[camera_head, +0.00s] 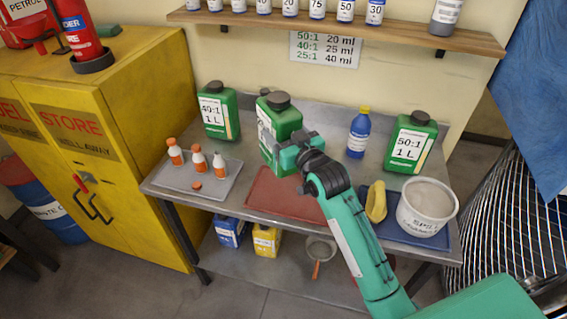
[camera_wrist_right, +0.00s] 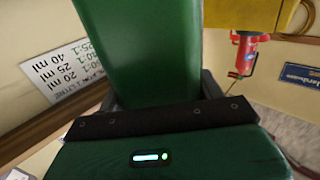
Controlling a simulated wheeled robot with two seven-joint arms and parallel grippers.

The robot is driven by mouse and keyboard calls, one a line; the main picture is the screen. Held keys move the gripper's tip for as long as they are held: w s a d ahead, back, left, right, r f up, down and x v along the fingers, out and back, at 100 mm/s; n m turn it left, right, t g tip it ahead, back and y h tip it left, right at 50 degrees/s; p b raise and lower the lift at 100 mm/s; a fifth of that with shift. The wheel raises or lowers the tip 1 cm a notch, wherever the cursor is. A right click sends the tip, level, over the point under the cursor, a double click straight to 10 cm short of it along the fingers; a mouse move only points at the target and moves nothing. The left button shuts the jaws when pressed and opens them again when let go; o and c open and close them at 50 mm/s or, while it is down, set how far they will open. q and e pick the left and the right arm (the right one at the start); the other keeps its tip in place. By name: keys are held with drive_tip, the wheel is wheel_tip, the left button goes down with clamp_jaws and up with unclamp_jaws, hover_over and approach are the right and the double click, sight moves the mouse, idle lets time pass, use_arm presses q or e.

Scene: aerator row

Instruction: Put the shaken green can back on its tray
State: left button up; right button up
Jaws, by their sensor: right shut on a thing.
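The green can (camera_head: 277,118) with a black cap and a white label is at the middle of the bench, near the back edge of the red-brown tray (camera_head: 270,201). My right gripper (camera_head: 289,154) is shut on its body. The arm hides its lower right part, and I cannot tell whether its base touches anything. It looks slightly tilted in the head view. The can's green side (camera_wrist_right: 152,50) fills the middle of the right wrist view, beyond my gripper (camera_wrist_right: 160,118). The visible part of the red-brown tray is empty. My left gripper is not in view.
Other green cans stand at the back left (camera_head: 218,112) and right (camera_head: 411,143). A blue bottle (camera_head: 358,135) stands between. A blue tray (camera_head: 394,231) holds a white tub (camera_head: 428,207) and a yellow object (camera_head: 376,201). A shelf (camera_head: 340,31) hangs above.

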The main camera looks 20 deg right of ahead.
wheel_tip(320, 180, down, 11)
drive_tip(key=shift+r+p, duration=0.1)
drive_tip(key=shift+p, duration=0.65)
drive_tip(key=o, duration=1.3)
drive_tip(key=shift+f, duration=0.3)
drive_tip(key=o, duration=0.4)
drive_tip(key=shift+r, duration=0.15)
drive_tip(key=shift+s+d+b, duration=0.35)
drive_tip(key=shift+s+b, duration=0.15)
drive_tip(key=shift+s, duration=1.5)
drive_tip(key=shift+s+d+b, duration=0.4)
drive_tip(key=shift+s+b, duration=0.05)
drive_tip(key=shift+s, duration=1.5)
drive_tip(key=shift+s+d+b, duration=0.35)
drive_tip(key=shift+s+b, duration=0.15)
drive_tip(key=shift+s, duration=1.5)
